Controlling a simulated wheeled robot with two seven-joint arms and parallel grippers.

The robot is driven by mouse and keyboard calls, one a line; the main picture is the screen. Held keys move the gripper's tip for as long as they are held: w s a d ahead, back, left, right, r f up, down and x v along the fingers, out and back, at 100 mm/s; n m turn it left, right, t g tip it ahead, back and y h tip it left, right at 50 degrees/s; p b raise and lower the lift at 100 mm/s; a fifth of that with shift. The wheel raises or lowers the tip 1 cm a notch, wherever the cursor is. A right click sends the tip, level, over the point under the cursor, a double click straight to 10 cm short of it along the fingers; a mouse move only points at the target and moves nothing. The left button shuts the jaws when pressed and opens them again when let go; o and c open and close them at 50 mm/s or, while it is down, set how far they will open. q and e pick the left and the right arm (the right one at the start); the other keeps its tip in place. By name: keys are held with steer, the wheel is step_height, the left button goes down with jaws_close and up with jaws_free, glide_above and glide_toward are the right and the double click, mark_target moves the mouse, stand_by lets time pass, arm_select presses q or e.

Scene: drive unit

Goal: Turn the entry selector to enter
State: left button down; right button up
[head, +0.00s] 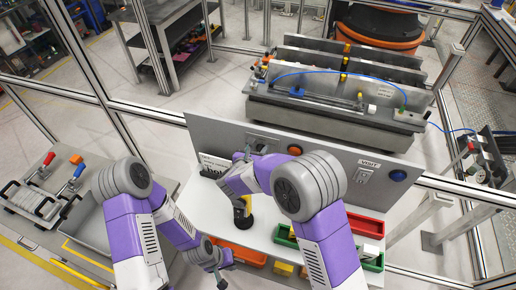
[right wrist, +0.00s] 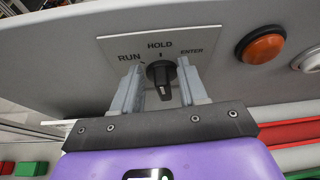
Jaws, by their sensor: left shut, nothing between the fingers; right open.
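The entry selector is a black knob (right wrist: 161,75) on a light plate marked RUN, HOLD and ENTER, in the right wrist view. Its grip bar stands about upright, in line with HOLD; ENTER is to the right. My right gripper (right wrist: 161,94) is open, with one finger on each side of the knob. Contact with the knob cannot be told. In the head view my right gripper (head: 243,156) is at the grey panel (head: 330,161), and partly hides the selector plate. My left gripper (head: 219,277) is shut and empty, low over the front of the bench.
An orange button (right wrist: 264,46) and a pale button (right wrist: 309,60) sit right of the selector. A blue button (head: 398,175) is farther right on the panel. Red (head: 365,224) and green (head: 285,236) bins stand below. A yellow and black object (head: 242,212) stands under my right arm.

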steer(key=shift+s, duration=0.1)
steer(key=c, duration=0.3)
jaws_close()
steer(key=shift+d+b, duration=0.1)
steer(key=shift+b, duration=0.65)
steer(key=shift+s+d+f+m+t+y+b, duration=0.15)
steer(key=shift+d+m+t+y+b, duration=0.6)
steer(key=shift+b, duration=3.95)
steer(key=shift+s+f+m+t+y+b, duration=0.15)
steer(key=shift+m+y+b, duration=1.2)
steer(key=shift+b, duration=3.4)
steer(key=shift+d+f+m+t+y+b, duration=0.3)
steer(key=shift+m+b, duration=1.5)
steer(key=shift+b, duration=2.9)
steer(key=shift+d+r, duration=0.1)
steer(key=shift+r, duration=0.05)
